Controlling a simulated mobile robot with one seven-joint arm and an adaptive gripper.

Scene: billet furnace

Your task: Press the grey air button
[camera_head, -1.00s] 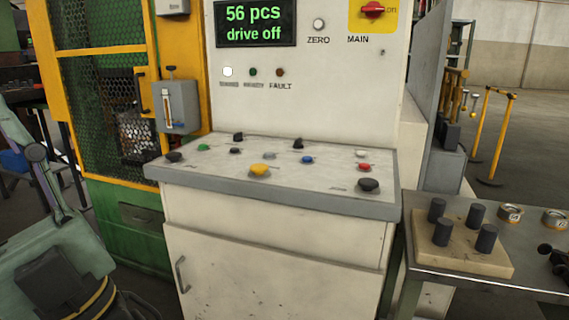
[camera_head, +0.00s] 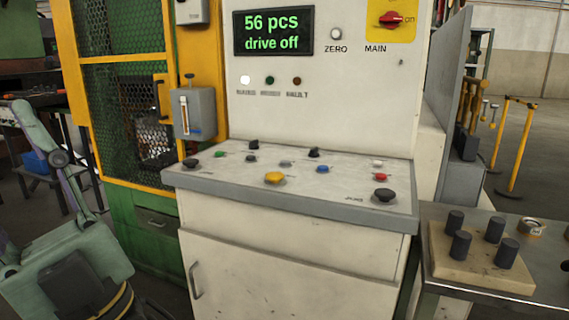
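A small grey button (camera_head: 286,164) sits near the middle of the sloping panel top (camera_head: 210,183) of the white control desk. It stands between a small black control (camera_head: 251,158) on its left and a blue button (camera_head: 322,169) on its right, behind a larger yellow button (camera_head: 274,177). The labels beside the buttons are too small to read. My gripper is not in view; only links of my arm show at the lower left, apart from the desk.
Black controls (camera_head: 385,195), a green (camera_head: 219,154), a white (camera_head: 378,164) and a red button (camera_head: 381,176) share the panel. A display (camera_head: 273,31) reads "56 pcs drive off". A side table (camera_head: 500,296) with dark cylinders stands right. A yellow-framed mesh guard (camera_head: 125,90) stands left.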

